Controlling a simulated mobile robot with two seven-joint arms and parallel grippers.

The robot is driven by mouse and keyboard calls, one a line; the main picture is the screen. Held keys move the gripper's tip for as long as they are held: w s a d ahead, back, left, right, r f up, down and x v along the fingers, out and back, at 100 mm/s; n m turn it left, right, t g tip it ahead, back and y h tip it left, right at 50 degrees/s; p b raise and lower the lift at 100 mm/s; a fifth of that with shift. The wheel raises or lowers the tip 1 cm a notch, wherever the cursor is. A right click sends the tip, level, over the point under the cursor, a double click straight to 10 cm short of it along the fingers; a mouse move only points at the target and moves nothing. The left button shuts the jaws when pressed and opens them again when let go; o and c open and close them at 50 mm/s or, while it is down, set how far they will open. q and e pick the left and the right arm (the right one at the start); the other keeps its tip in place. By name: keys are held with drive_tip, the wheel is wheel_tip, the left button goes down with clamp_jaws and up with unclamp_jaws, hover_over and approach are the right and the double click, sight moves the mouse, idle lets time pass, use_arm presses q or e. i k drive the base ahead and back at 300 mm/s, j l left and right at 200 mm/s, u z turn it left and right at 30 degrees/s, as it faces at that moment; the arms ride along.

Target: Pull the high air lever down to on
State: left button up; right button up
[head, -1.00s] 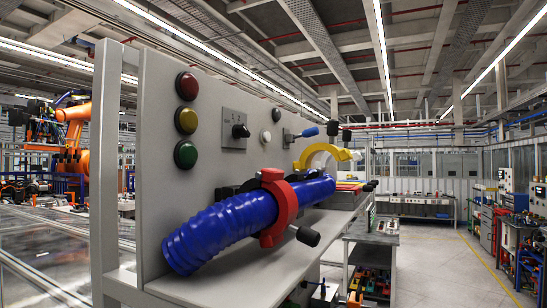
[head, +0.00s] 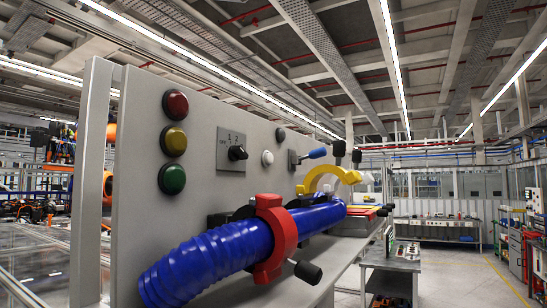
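A lever with a blue grip (head: 317,153) sticks out from a small grey plate (head: 293,160) on the grey upright panel (head: 210,110). The grip points away from the panel to the right and slightly up. Whether this is the air lever I cannot tell for sure, as no label on it is readable. Neither of my grippers shows in the head view.
Red (head: 176,104), yellow (head: 174,142) and green (head: 172,179) round lights and a black rotary switch (head: 238,153) are on the panel. A blue hose (head: 215,262) in a red clamp (head: 277,238) with a black knob and a yellow curved part (head: 325,178) stand out in front.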

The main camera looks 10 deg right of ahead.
sight(321, 152)
drive_tip(key=i+l+u, duration=0.35)
drive_tip(key=l, duration=0.65)
drive_tip(key=i+l+u, duration=0.3)
drive_tip(key=l, duration=0.75)
drive_tip(key=l+u, duration=0.35)
drive_tip(key=l, duration=0.75)
drive_tip(key=l+u, duration=0.35)
drive_tip(key=l, duration=0.8)
drive_tip(key=k+l+u, duration=0.1)
drive_tip(key=l+u, duration=0.2)
drive_tip(key=l, duration=0.8)
